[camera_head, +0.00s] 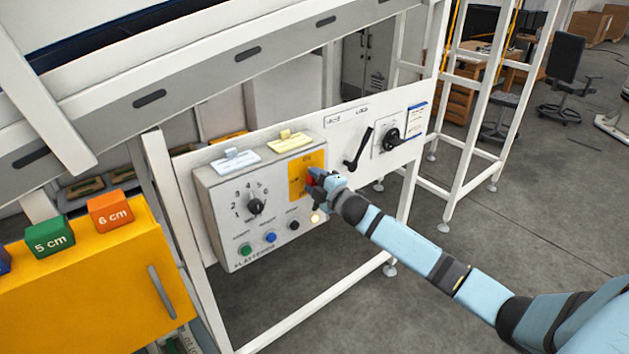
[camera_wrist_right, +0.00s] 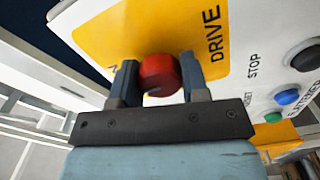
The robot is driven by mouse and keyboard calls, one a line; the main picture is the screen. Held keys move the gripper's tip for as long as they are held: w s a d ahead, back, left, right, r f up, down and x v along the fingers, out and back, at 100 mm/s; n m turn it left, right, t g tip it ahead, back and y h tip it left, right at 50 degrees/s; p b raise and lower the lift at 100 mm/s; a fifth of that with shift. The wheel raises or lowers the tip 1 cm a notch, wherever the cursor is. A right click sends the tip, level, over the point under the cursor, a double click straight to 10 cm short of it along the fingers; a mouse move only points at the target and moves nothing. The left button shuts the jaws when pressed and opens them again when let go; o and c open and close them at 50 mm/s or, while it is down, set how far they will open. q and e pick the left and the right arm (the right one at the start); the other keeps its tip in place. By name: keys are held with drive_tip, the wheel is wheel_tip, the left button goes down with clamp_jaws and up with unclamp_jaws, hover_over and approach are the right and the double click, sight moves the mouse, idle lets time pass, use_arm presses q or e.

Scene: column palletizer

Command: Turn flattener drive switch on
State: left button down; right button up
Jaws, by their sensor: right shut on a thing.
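The flattener control box (camera_head: 217,214) is a white panel on the frame. Its drive switch is a red knob (camera_wrist_right: 160,74) on a yellow plate (camera_wrist_right: 105,33) marked DRIVE in the right wrist view. My right gripper (camera_head: 314,181) is at the yellow plate (camera_head: 296,170) on the box's upper right. Its two fingers (camera_wrist_right: 157,82) are closed around the red knob, one on each side. The knob is partly hidden by the gripper in the head view, and its exact setting cannot be told. My left gripper is not in view.
The box also has a numbered black dial (camera_head: 255,206), a green button (camera_head: 246,250), a blue button (camera_head: 271,237), a black button (camera_head: 294,225) and a lit lamp (camera_head: 315,218). A black lever (camera_head: 358,149) is to the right. A yellow cabinet (camera_head: 92,285) stands left.

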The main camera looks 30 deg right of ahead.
drive_tip(key=o, duration=0.9)
drive_tip(key=s+b, duration=0.1)
drive_tip(key=s, duration=0.8)
drive_tip(key=s+d+b, duration=0.1)
drive_tip(key=s, duration=0.3)
drive_tip(key=shift+s+d+b, duration=0.1)
drive_tip(key=shift+s+b, duration=0.2)
drive_tip(key=shift+s, duration=0.1)
